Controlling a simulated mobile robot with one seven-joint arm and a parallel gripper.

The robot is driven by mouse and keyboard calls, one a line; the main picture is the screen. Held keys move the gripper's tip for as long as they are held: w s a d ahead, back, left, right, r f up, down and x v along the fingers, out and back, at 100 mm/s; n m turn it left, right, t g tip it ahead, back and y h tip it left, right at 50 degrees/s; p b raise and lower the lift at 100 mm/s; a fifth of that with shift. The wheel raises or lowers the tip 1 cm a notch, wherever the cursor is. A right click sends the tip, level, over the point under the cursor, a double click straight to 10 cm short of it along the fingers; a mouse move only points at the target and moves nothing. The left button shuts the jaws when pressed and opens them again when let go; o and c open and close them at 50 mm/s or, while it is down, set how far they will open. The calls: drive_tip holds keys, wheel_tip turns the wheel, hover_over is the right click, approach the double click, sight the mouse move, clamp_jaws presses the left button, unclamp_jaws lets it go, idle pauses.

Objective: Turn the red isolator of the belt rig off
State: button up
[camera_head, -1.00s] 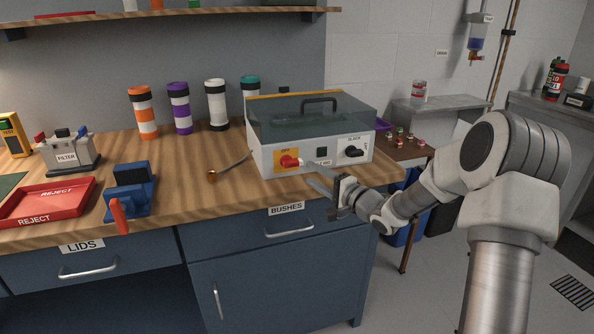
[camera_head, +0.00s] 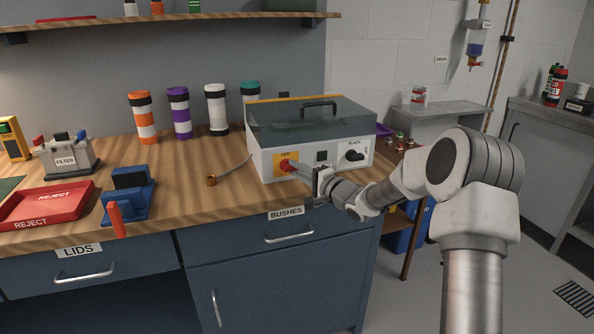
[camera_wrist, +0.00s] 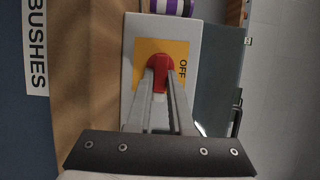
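The red isolator (camera_head: 286,166) is a red knob on a yellow plate marked OFF, on the front of the belt rig (camera_head: 312,150), a pale box with a clear lid and a top handle. My gripper (camera_head: 297,167) is at the front of the rig, with its fingertips at the knob. In the wrist view, the red isolator (camera_wrist: 160,66) shows between the tips of my gripper (camera_wrist: 160,85), one finger close along each side. I cannot tell whether the fingers press on it. The fingers partly hide the knob and plate.
A black knob (camera_head: 354,156) marked BLACK sits to the right on the same panel. A blue fixture with a red lever (camera_head: 127,197) and a red REJECT tray (camera_head: 45,203) stand further left.

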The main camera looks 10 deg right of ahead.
clamp_jaws()
